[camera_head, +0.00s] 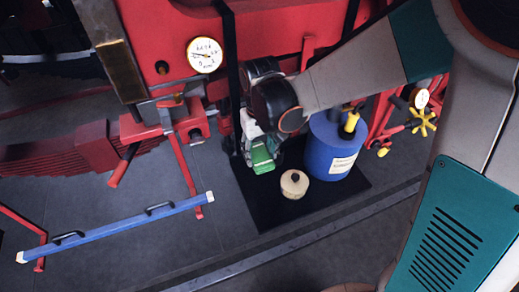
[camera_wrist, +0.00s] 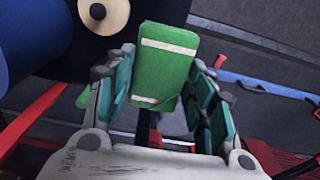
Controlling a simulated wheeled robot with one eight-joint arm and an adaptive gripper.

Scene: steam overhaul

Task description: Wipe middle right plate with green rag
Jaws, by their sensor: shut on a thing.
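The green rag (camera_wrist: 165,75), folded into a thick block with pale stripes, sits between the two fingers of my gripper (camera_wrist: 163,82) in the wrist view. My gripper is shut on it. In the head view the green rag (camera_head: 263,158) shows at the end of my gripper (camera_head: 255,140), which points down over a black mat (camera_head: 265,215). A part of the gripper is hidden behind my wrist. I cannot tell which surface is the middle right plate. A brass-edged plate (camera_head: 121,72) shows at upper left on the red machine.
A blue drum (camera_head: 335,150) and a small cream tin (camera_head: 294,184) with a dark knob stand right of the rag on the mat. A white gauge (camera_head: 205,55) sits on the red machine (camera_head: 165,30). A blue rail (camera_head: 120,225) runs at lower left. Red pipes and a yellow valve wheel (camera_head: 423,122) are at right.

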